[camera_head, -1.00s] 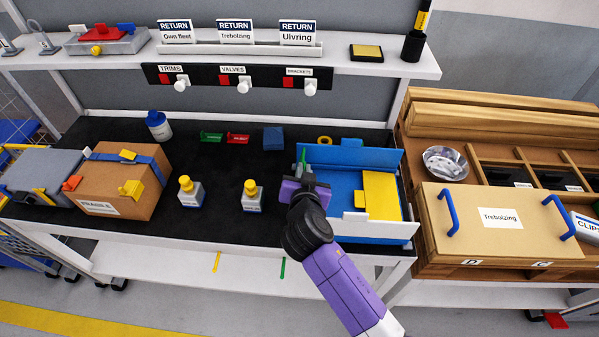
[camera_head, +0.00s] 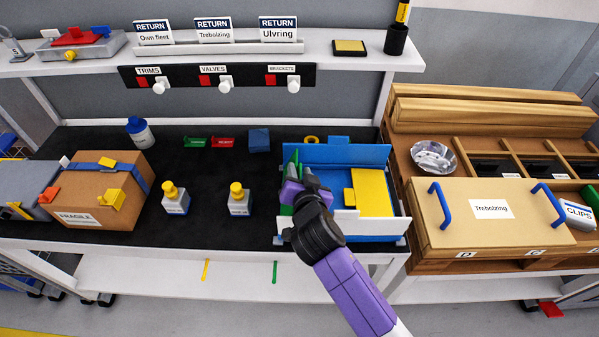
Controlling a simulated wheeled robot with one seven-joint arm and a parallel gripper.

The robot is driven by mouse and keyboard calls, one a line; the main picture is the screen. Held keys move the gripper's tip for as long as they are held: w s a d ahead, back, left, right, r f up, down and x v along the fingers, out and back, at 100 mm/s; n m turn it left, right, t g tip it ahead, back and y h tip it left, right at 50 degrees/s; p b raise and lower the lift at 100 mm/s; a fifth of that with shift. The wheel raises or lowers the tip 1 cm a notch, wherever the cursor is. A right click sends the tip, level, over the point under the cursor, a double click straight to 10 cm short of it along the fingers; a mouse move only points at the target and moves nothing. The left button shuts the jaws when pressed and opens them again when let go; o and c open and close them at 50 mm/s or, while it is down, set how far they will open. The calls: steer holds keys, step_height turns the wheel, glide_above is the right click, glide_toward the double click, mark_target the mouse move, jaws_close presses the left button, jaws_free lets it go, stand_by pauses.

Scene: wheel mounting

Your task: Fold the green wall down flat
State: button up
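A blue-floored fold-up box (camera_head: 338,190) is on the black mat, with a blue back wall (camera_head: 350,153) standing at its far side and a low white front wall (camera_head: 365,228). A yellow panel (camera_head: 374,192) lies inside at the right. The green wall (camera_head: 292,163) shows as a narrow upright strip at the box's left side, mostly hidden behind my gripper. My purple gripper (camera_head: 296,184) is at this left side, close to the green strip. Its fingertips are largely hidden by its own body, so I cannot tell whether they touch or hold the wall.
Two yellow-capped bottles (camera_head: 239,200) (camera_head: 175,199) stand left of the box. A cardboard carton (camera_head: 98,190) is farther left. A wooden unit with a Trebolzing lid (camera_head: 490,211) stands close on the right. A white shelf (camera_head: 200,60) runs above the back.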

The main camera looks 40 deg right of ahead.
steer(key=shift+b+v, duration=0.65)
steer(key=shift+v, duration=3.25)
steer(key=shift+f, duration=0.1)
